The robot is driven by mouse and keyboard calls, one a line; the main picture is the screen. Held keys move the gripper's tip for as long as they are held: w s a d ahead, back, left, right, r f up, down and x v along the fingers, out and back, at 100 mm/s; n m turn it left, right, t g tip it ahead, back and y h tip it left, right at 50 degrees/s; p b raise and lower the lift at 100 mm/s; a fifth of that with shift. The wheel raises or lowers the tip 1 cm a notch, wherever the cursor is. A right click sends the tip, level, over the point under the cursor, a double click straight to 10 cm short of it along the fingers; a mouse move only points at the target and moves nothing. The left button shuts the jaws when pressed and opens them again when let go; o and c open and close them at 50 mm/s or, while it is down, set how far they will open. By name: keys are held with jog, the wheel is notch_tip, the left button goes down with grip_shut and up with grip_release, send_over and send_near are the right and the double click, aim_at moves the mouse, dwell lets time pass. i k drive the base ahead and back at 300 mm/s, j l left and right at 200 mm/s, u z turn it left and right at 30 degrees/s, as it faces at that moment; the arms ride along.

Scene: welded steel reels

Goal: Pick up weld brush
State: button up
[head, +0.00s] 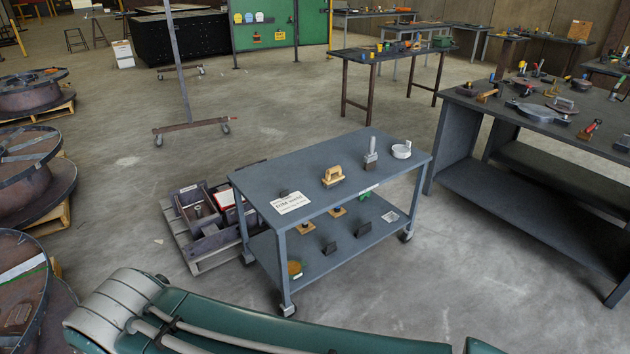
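A grey wheeled cart (350,215) stands in the middle of the head view. On its top lies a yellow-tan block with a raised handle (333,177), which looks like the weld brush, though its bristles are too small to make out. To its right stands a grey tool with an upright handle (371,155); I cannot tell for certain which of the two is the brush. Both are uncovered and nothing touches them. My green arm crosses the bottom of the view, below the cart. My gripper is not in view.
The cart top also bears a white ring-like piece (401,150) and a label card (290,202). Small items lie on its lower shelf. A pallet with bins (205,222) adjoins its left side. A cluttered workbench (540,112) stands right; steel reels (30,165) stand left. Floor between is open.

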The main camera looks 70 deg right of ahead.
aim_at(329, 181)
jog(key=z, duration=2.5)
jog(key=u, duration=2.15)
jog(key=z, duration=2.15)
jog(key=i+l+u, duration=0.15)
jog(key=i+l, duration=0.2)
jog(key=i, duration=0.15)
